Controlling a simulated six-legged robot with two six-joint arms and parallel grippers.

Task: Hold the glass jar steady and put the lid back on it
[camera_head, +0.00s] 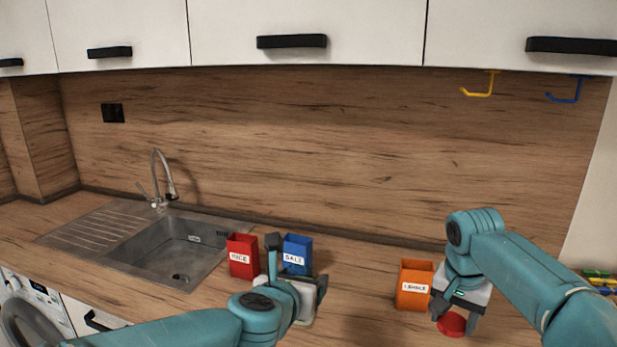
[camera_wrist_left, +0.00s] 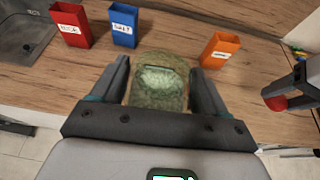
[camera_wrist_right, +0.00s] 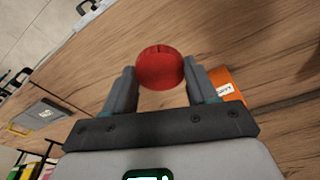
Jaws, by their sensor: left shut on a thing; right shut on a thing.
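The glass jar (camera_wrist_left: 158,85) is greenish and see-through, and stands between the fingers of my left gripper (camera_wrist_left: 160,92) in the left wrist view. My left gripper (camera_head: 300,292) is shut on it; in the head view my own gripper hides most of the jar. The red round lid (camera_head: 452,325) is held between the fingertips of my right gripper (camera_head: 455,313), to the right of the jar and apart from it. The lid also shows in the right wrist view (camera_wrist_right: 160,68), where my right gripper (camera_wrist_right: 161,84) is shut on it, and in the left wrist view (camera_wrist_left: 277,103).
An orange labelled container (camera_head: 414,285) stands between the two grippers, close beside my right gripper. A red RICE container (camera_head: 242,256) and a blue SALT container (camera_head: 297,254) stand behind my left gripper. The sink (camera_head: 165,255) is at left. Yellow (camera_head: 480,93) and blue (camera_head: 566,98) hooks hang above.

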